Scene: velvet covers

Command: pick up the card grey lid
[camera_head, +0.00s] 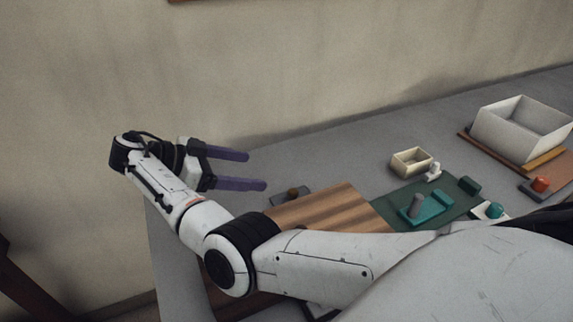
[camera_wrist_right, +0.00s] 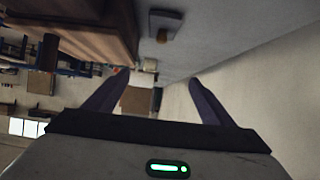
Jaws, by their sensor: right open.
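A flat grey lid with a brown knob (camera_head: 291,194) lies on the grey table, against the far left side of a brown wooden block. It also shows at the top of the right wrist view (camera_wrist_right: 163,22). My right gripper (camera_head: 256,171) is open and empty, held above the table's left end, up and left of this lid in the head view. In the right wrist view its two dark purple fingers (camera_wrist_right: 158,76) are spread, with the lid apart from them. Another dark grey piece with an orange knob (camera_head: 540,185) lies at the far right. My left gripper is out of view.
The brown block (camera_head: 325,205) is beside the lid, partly behind my right arm. A green mat (camera_head: 393,203) holds teal and green pieces. A small cream box (camera_head: 411,162) and a large white box (camera_head: 520,128) stand farther right. Bare table lies behind the lid.

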